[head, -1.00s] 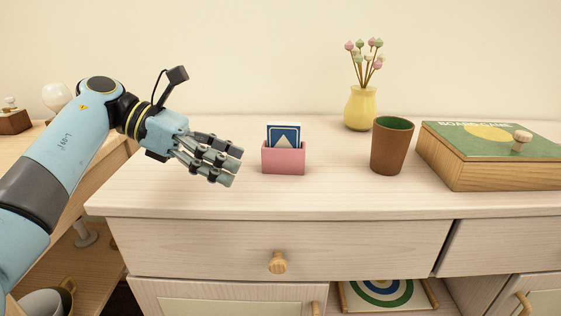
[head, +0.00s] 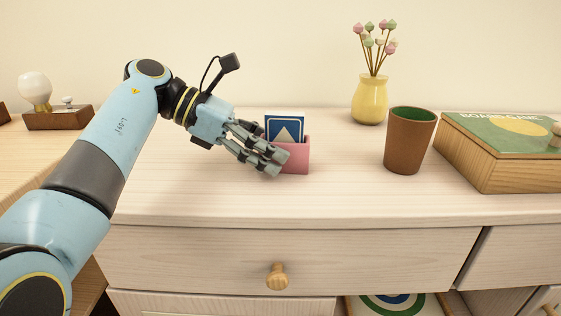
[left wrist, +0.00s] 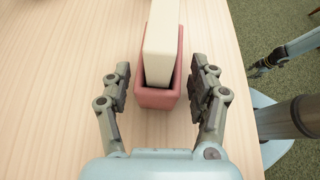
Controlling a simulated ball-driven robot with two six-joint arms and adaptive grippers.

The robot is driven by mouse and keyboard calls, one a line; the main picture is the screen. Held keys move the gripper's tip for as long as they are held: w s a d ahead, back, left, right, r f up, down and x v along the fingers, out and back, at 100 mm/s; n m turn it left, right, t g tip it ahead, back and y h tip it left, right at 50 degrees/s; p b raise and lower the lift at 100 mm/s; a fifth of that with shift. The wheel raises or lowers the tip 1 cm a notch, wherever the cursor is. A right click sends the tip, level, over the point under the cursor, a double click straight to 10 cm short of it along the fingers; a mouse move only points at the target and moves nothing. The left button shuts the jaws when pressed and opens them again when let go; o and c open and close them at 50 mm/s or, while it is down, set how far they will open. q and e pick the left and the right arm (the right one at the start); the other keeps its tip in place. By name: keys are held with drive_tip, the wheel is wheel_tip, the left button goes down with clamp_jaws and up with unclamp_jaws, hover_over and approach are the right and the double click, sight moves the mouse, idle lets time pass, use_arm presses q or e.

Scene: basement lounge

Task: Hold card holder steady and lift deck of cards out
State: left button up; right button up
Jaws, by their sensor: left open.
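The pink card holder (head: 297,157) stands upright on the light wooden cabinet top. The deck of cards (head: 285,127), blue with a pale triangle on its face, stands in it and sticks up above the rim. My left gripper (head: 279,161) is open at the holder's left end and hides part of it in the head view. In the left wrist view the open left gripper (left wrist: 160,84) has one finger on each side of the pink holder (left wrist: 157,98), with gaps visible. The cream edge of the deck (left wrist: 162,40) shows above the holder.
A brown cup (head: 409,141) with a green inside stands to the right of the holder. Behind are a yellow vase (head: 370,100) with flowers and, farther right, a wooden board game box (head: 500,165). The cabinet top in front of the holder is clear.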

use_arm(q)
drive_tip(key=shift+d+f, duration=0.3)
drive_tip(key=shift+d, duration=0.35)
drive_tip(key=c, duration=1)
drive_tip(key=shift+c, duration=0.2)
